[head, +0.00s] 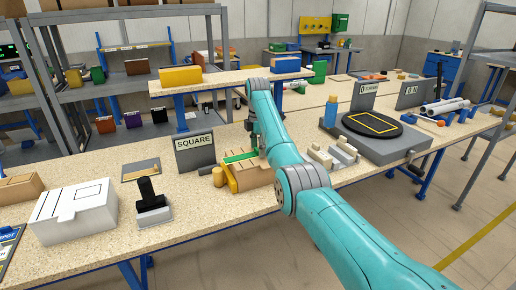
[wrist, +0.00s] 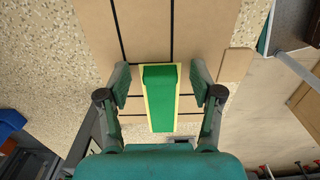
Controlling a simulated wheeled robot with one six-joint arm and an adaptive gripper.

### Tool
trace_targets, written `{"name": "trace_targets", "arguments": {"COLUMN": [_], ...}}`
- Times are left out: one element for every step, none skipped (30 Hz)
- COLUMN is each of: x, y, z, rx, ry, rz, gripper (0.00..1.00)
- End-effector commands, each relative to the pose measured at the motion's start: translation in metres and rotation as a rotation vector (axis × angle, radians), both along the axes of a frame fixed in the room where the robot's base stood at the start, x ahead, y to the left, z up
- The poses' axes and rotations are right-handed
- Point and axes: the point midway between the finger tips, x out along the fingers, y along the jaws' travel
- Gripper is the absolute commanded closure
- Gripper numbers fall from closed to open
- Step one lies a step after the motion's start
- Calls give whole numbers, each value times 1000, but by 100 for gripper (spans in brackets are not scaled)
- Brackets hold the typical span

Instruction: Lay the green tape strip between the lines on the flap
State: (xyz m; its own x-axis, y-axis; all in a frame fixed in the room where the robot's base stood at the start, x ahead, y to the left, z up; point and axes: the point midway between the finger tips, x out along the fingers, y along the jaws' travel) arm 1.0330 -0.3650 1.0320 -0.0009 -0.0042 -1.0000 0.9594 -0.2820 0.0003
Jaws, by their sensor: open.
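The green tape strip (wrist: 160,98) lies lengthwise on a pale yellow backing in the wrist view. The strip (head: 240,157) also shows in the head view, on top of a brown cardboard piece (head: 252,177). My gripper (wrist: 161,74) is open, with one finger on each side of the strip and nothing clearly held. Brown cardboard (wrist: 205,28) with dark lines lies beyond the strip in the wrist view; I cannot tell whether it is the flap. My arm partly hides the gripper in the head view. A white box (head: 75,214) with dark lines stands at the left.
A SQUARE sign (head: 195,150) stands just behind the strip. A black-handled tool (head: 150,193) stands to the left. Pale blocks (head: 335,157) and a black turntable (head: 372,125) are to the right. Some bench top is clear between the tool and the cardboard.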

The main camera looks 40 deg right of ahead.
Motion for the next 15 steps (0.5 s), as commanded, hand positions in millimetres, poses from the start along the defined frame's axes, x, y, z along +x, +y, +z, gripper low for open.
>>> {"name": "trace_targets", "arguments": {"x": [0,0,1,1,1,1,0,1,1,1,1,0,0,1,1], "y": [0,0,0,0,0,0,0,0,0,0,0,0,0,0,0], "z": [2,4,8,12,16,22,27,32,39,44,48,53,57,61,65], "rx": [0,-1,-1,-2,-2,-2,-1,-1,-2,-2,-2,-1,-1,-1,0], "ry": [-1,-2,-2,-3,-3,-3,-3,-3,-3,-4,-3,-2,-2,-2,-1], "rz": [0,0,0,0,0,0,0,0,0,0,0,0,0,0,0], "gripper": [35,35,35,35,35,35,35,35,35,35,35,35,35,35,35]}}
